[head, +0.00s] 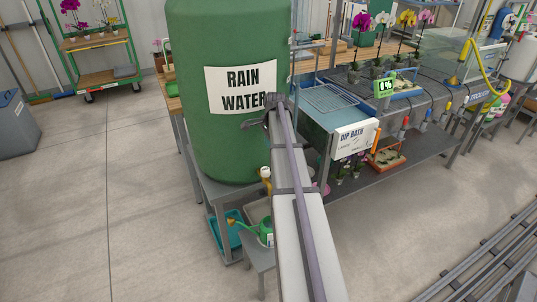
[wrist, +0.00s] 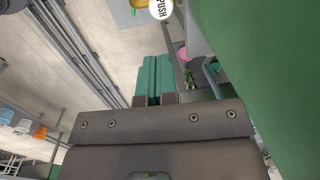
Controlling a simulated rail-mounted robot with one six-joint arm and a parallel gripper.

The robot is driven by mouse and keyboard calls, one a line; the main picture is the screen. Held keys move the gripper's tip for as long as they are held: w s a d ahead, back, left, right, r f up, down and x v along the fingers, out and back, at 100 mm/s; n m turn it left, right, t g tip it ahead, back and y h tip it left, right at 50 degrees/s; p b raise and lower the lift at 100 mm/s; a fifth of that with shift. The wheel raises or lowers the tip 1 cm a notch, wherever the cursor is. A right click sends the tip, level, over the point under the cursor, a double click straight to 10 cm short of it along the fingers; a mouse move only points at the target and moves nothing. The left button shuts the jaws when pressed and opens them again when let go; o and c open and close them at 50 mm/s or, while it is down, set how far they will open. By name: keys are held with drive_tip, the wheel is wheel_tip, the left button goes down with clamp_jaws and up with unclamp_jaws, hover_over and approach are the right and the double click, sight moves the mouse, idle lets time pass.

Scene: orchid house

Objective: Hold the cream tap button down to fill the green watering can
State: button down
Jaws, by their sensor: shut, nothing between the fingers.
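The green watering can (head: 264,231), with an orange-yellow spout tip, sits on a low grey stand beside the rain water tank (head: 200,60). My arm partly covers it in the head view. A cream tap (head: 265,173) is low on the tank, partly behind my arm. In the wrist view, the round cream button marked PUSH (wrist: 161,9) is at the top edge, partly cut off. My gripper (wrist: 156,58) has its teal fingers together and empty, pointing towards the button, with a gap in the picture between. I see no touch. Water flow cannot be made out.
The tank stands on a grey stand (head: 215,190), with a teal tray (head: 222,232) below. To the right are a dip bath sign (head: 352,143) and a bench with orchids. Floor rails (head: 470,265) run at lower right.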

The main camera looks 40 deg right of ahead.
sight(266, 170)
drive_tip(key=f+b, duration=0.4)
drive_tip(key=w+f+b, duration=0.1)
drive_tip(key=f+b, duration=0.7)
drive_tip(key=f, duration=0.1)
drive_tip(key=shift+w+a+f, duration=0.1)
drive_tip(key=shift+w+a, duration=0.1)
drive_tip(key=shift+w, duration=0.15)
drive_tip(key=shift+s+f+b, duration=0.1)
drive_tip(key=shift+f+b, duration=0.75)
drive_tip(key=shift+b, duration=0.3)
drive_tip(key=shift+r, duration=0.1)
wheel_tip(266, 170, up, 14)
drive_tip(key=s+p, duration=0.1)
drive_tip(key=p, duration=1.3)
drive_tip(key=shift+s+d+p, duration=0.2)
drive_tip(key=shift+s+p, duration=0.1)
drive_tip(key=shift+s, duration=0.05)
